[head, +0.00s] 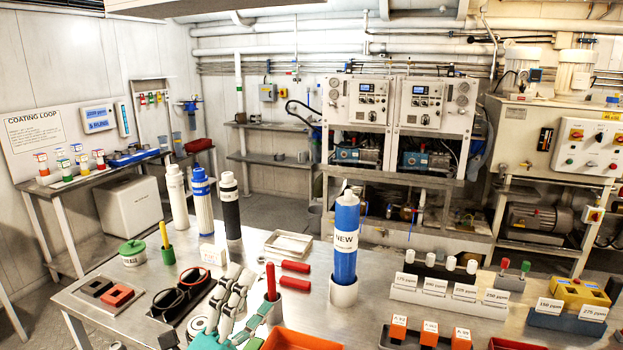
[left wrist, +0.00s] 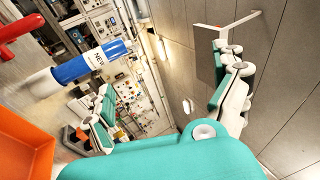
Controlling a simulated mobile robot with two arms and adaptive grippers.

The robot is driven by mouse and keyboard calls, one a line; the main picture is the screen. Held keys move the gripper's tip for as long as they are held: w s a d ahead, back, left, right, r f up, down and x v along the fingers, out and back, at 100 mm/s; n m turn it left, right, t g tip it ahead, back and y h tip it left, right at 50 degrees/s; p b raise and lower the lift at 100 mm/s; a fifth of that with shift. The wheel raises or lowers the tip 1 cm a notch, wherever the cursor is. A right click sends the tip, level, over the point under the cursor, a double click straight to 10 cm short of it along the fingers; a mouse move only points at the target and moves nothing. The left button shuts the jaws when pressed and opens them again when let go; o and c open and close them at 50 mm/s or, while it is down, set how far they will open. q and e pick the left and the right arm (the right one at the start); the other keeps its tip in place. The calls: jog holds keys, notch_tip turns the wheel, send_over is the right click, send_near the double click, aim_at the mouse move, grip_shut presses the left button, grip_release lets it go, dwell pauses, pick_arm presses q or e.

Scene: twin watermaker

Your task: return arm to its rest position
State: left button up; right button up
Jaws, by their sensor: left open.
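My left gripper (head: 237,292), white and green, is at the bottom of the head view, over the front of the steel table. In the left wrist view its fingers (left wrist: 170,75) are spread apart with nothing between them, so it is open and empty. The blue cartridge marked NEW (head: 345,240) stands upright in a white cup (head: 343,293) to the right of the gripper, apart from it. The cartridge also shows beyond the left finger in the left wrist view (left wrist: 85,66). My right gripper is not in view.
White, blue and black cartridges (head: 202,205) stand behind. Labelled ppm racks (head: 448,297) are at the right.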

pick_arm(q)
jog(key=s+a+f+n+g+y, duration=0.35)
jog(key=a+f+n+y, duration=0.25)
jog(key=f+n, duration=0.4)
jog(key=s+a+f+n+g+y, duration=0.3)
jog(key=a+f+n+g+y, duration=0.15)
jog(key=f+n+y, duration=0.5)
jog(key=s+f+n+g+h, duration=0.2)
jog(key=s+f+g, duration=0.3)
jog(key=s, duration=0.5)
jog(key=s+f+n+g+h, duration=0.1)
jog(key=s+f+g+h, duration=0.15)
jog(key=s+f, duration=0.6)
notch_tip(320, 180, down, 26)
jog(key=s+g, duration=0.2)
jog(key=s+a+f, duration=0.2)
jog(key=s+f, duration=0.5)
jog(key=s, duration=0.1)
jog(key=s+a+f+g+y, duration=0.1)
jog(key=s+f, duration=0.7)
jog(key=shift+a+f, duration=0.3)
jog(key=shift+a, duration=0.1)
